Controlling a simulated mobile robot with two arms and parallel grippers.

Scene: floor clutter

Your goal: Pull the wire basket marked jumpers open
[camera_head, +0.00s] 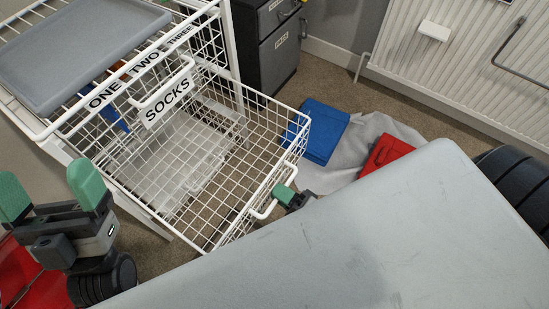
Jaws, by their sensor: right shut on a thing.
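A white wire basket (226,172) stands pulled out of the white wire frame, below the basket marked SOCKS (167,102). No label reading jumpers shows; the front of the pulled-out basket faces away from this view. My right gripper (284,195) is at the white handle (264,211) on the basket's front and is shut on it; a large pale grey part hides most of the arm. My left gripper (50,195) is at the left edge, its green fingertips wide apart, empty and away from the basket.
A grey tray (78,46) lies on top of the frame, above a ONE TWO THREE label. A dark drawer cabinet (279,55) stands behind. Blue (320,131) and red (388,151) folded items and a grey cloth (358,139) lie on the carpet beyond the basket. A radiator (470,55) is at the back right.

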